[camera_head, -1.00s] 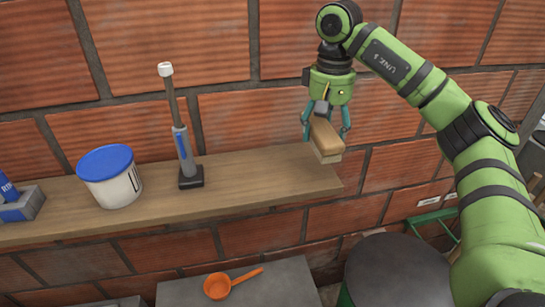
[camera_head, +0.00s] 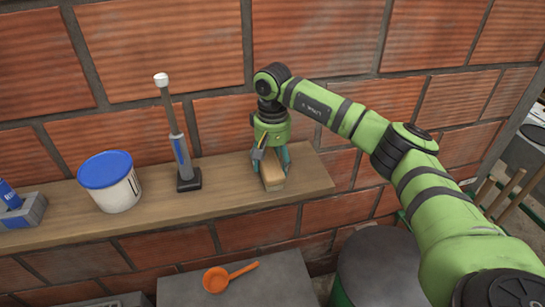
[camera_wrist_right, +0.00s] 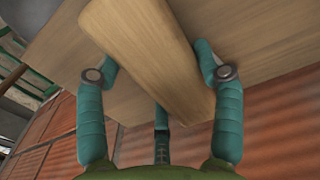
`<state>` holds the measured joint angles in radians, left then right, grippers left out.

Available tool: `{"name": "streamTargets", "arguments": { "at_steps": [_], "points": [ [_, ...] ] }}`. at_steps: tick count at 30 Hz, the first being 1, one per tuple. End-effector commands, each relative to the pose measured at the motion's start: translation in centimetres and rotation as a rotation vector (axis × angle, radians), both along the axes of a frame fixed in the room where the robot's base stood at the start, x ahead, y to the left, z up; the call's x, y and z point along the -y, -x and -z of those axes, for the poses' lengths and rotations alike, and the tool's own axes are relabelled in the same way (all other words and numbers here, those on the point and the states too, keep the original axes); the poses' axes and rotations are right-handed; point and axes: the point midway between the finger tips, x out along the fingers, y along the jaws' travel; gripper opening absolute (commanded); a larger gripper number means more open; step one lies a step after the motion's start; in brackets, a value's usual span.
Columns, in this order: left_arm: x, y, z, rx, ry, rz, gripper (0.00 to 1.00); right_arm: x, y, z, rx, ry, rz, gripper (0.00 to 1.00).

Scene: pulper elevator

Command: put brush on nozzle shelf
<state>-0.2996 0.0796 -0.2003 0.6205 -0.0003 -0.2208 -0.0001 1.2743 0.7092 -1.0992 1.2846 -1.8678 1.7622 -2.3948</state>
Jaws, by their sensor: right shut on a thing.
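The brush (camera_head: 272,174) is a wooden block with a pale underside, at the right part of the wooden shelf (camera_head: 232,195) on the brick wall. My right gripper (camera_head: 271,167) is shut on the brush from above. The brush is at or just above the shelf top; I cannot tell whether it touches. In the right wrist view the brush (camera_wrist_right: 150,50) lies between the teal fingers, with the shelf board (camera_wrist_right: 262,35) close behind it. An upright nozzle (camera_head: 178,140) with a white tip stands on a black base left of the brush. My left gripper is not in view.
A white tub with a blue lid (camera_head: 109,181) and a grey holder with a blue item (camera_head: 20,210) stand further left on the shelf. Below are an orange scoop (camera_head: 218,279) on a grey surface and a dark round drum (camera_head: 379,268). The shelf's right end is clear.

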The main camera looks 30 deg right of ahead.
Motion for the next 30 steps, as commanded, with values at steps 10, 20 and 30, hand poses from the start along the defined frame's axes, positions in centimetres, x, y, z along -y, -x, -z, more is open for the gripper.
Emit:
{"name": "streamTargets", "arguments": {
  "at_steps": [10,20,30],
  "points": [
    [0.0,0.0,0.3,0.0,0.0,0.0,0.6,0.0,0.0,0.3,0.001,0.0,0.0,0.88],
    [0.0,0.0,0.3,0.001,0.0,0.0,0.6,0.0,0.0,0.3,0.001,0.0,0.0,0.92],
    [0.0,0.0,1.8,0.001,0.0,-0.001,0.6,0.0,-0.2,-3.4,0.008,0.0,0.001,0.92]
  ]
}}
